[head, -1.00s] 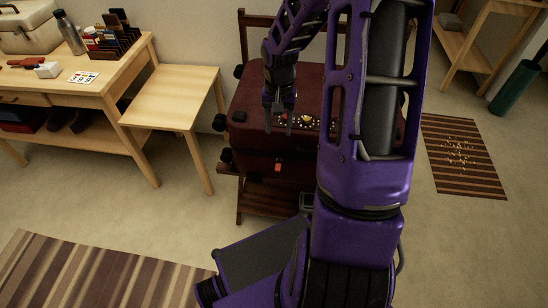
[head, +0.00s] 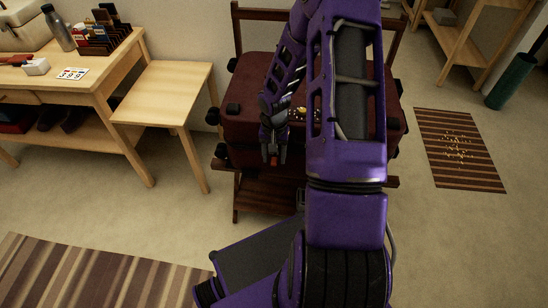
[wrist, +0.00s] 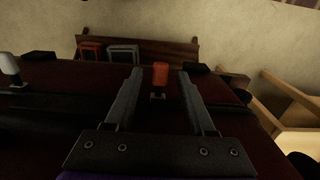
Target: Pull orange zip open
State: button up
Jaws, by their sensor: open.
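The orange zip pull (wrist: 160,74) stands upright on a small mount on the dark red suitcase (wrist: 60,75). In the wrist view it sits between my two fingertips, with a gap on each side. My gripper (wrist: 159,75) is open and empty. I cannot tell how far the tips reach past the pull. In the head view my gripper (head: 274,158) is at the front side of the suitcase (head: 245,107), with a speck of the orange pull (head: 274,161) at its tips. A pale-tipped pull (wrist: 9,66) is at the far left of the wrist view.
The suitcase rests on a dark wooden rack (head: 250,195). An orange-red framed piece (wrist: 91,52) and a grey one (wrist: 123,54) lie beyond the pull. A small wooden table (head: 165,92) stands left. A striped rug (head: 460,150) lies on the floor at right.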

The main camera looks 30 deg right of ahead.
jog(key=shift+f, duration=0.1)
grip_shut()
dwell(1.4)
